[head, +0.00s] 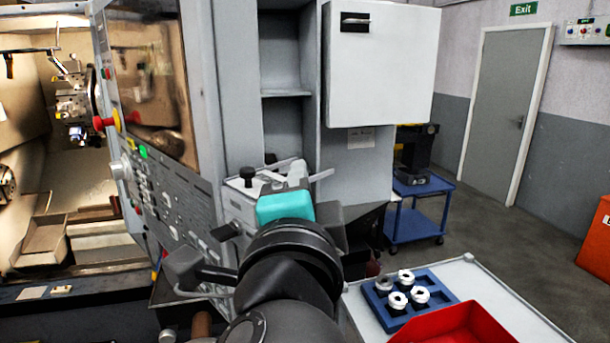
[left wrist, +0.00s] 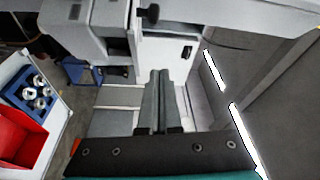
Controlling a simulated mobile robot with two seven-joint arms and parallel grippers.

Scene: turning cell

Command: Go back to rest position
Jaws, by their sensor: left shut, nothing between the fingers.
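My left gripper shows in the left wrist view (left wrist: 157,78) with its two grey fingers together and nothing between them. In the head view its teal body is in front of the machine's control panel (head: 178,200), above my dark arm; the arm hides part of the panel, and I cannot make out the fingertips clearly. My right gripper is in neither view.
The lathe's lit work area (head: 60,150) is at the left. A white table (head: 490,285) at the lower right bears a blue rack (head: 378,308) with several metal parts and a red bin (head: 455,325). A blue cart (head: 420,190) stands behind. Floor near the door (head: 507,105) is clear.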

